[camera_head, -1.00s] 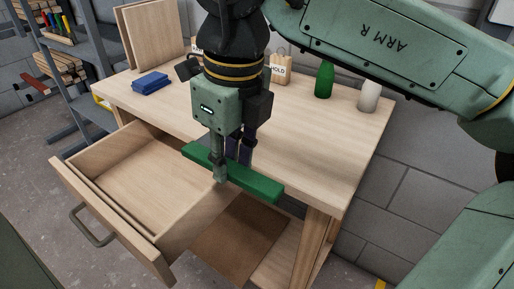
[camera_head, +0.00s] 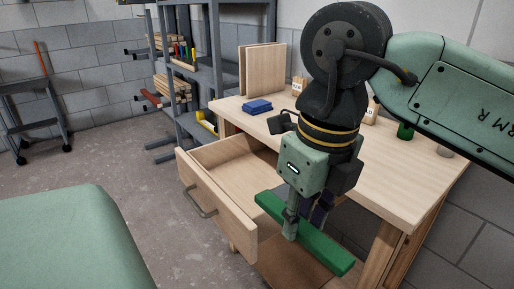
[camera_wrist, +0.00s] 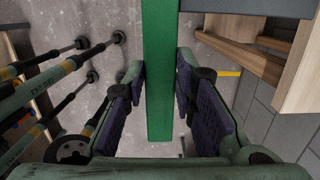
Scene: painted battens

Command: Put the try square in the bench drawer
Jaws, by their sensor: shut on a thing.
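My gripper (camera_head: 303,222) points down in front of the bench's front edge, just right of the open drawer. It is shut on a long green batten (camera_head: 330,256), which sticks out on both sides of the fingers. In the wrist view the green batten (camera_wrist: 160,95) runs between the two dark-padded fingers. The bench drawer (camera_head: 226,215) is pulled out, its front panel and handle facing left. The part of its inside that shows is bare; my gripper and the batten hide some of its right side. I see no try square in these frames.
The bench top (camera_head: 395,177) carries a blue stack (camera_head: 257,107), small paper bags (camera_head: 370,113), a green bottle (camera_head: 405,131) and a pale object (camera_head: 445,151). Leaning boards (camera_head: 262,68) and a grey shelf rack (camera_head: 200,128) stand behind. The floor (camera_head: 120,168) left of the drawer is clear.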

